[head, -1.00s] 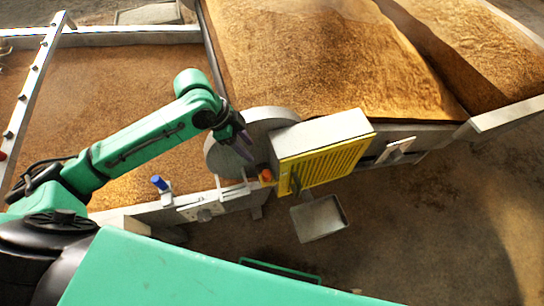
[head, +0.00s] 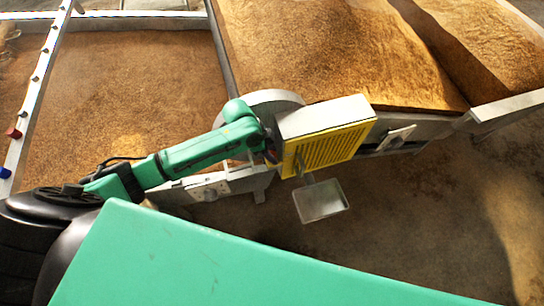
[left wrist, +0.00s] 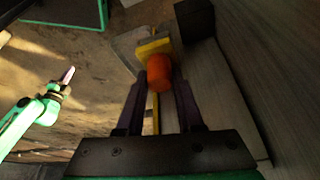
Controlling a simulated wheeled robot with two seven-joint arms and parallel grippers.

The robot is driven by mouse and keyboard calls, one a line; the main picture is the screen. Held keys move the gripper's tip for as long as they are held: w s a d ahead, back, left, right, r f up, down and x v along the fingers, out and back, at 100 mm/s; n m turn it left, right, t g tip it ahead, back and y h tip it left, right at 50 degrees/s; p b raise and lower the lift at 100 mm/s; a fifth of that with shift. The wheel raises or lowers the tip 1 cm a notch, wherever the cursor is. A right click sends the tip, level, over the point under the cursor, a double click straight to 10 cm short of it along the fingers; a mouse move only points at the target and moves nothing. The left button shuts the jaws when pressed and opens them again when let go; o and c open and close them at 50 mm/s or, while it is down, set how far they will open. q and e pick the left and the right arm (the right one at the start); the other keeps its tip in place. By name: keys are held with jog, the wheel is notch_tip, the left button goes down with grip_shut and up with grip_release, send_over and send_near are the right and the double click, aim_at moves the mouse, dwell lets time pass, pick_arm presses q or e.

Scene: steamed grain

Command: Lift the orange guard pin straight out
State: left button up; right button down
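The orange guard pin (left wrist: 158,72) is a short orange cylinder in front of a yellow part in the left wrist view. My left gripper (left wrist: 161,82) has its two dark fingers on either side of the pin, with slim gaps that suggest it is not clamped. In the head view my left gripper is down beside the yellow-grilled guard box (head: 325,148), and my forearm hides the fingers and pin. My right gripper (left wrist: 67,75) shows small at the left of the left wrist view, away from the pin; its finger opening is unclear.
A round grey drum (head: 270,100) stands behind my left wrist. A grey metal pan (head: 320,201) sits below the guard box. Grain beds (head: 130,90) lie behind the metal side rail. A grey wall surface (left wrist: 220,90) is close right of the fingers.

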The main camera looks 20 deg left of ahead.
pick_arm(q)
grip_shut()
jog(key=shift+r, duration=0.25)
notch_tip(320, 180, up, 20)
jog(key=shift+f+b, duration=0.2)
jog(key=shift+b, duration=0.15)
